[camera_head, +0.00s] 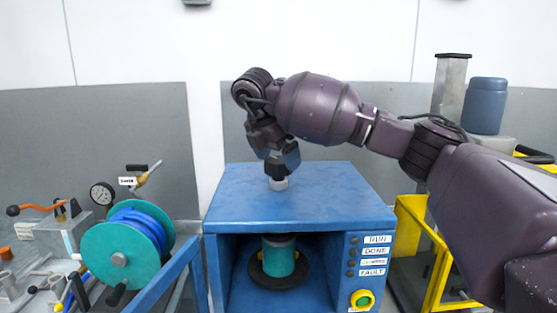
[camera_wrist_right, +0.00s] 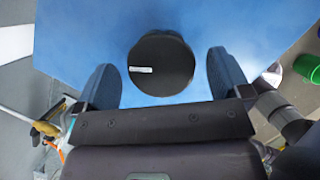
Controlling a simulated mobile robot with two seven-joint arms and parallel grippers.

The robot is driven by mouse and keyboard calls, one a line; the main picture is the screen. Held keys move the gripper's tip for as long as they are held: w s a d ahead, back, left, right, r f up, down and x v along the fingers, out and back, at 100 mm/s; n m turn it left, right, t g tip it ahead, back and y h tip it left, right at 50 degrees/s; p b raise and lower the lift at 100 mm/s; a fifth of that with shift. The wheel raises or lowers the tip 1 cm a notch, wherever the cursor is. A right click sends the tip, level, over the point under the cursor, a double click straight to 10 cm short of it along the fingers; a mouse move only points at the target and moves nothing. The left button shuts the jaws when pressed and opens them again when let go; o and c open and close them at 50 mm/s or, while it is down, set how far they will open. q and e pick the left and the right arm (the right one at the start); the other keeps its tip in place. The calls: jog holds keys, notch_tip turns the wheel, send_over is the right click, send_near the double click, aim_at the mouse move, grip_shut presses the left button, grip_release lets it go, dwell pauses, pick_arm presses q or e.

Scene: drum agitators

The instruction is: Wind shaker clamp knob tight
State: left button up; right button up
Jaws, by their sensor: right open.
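The blue shaker machine (camera_head: 300,205) stands in the middle of the head view. The clamp knob stands on its top, and its grey lower part (camera_head: 278,184) shows under my right gripper (camera_head: 275,165). In the right wrist view the knob (camera_wrist_right: 161,64) is a round black disc with a white mark at its left. The fingers of my right gripper (camera_wrist_right: 164,80) are open, one on each side of the knob, with gaps on both sides. Inside the machine's open bay a teal can (camera_head: 278,256) stands on a dark round plate (camera_head: 280,270). My left gripper is not in view.
The machine's front panel (camera_head: 372,262) has labels including RUN, DONE and FAULT, and a yellow-ringed green button (camera_head: 362,299). A teal hose reel (camera_head: 125,250) with blue hose is at the left. A yellow frame (camera_head: 435,275) and blue container (camera_head: 486,106) are at the right.

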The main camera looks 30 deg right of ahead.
jog(key=v, duration=0.9)
jog(key=shift+p, duration=0.35)
jog(key=shift+a+r, duration=0.1)
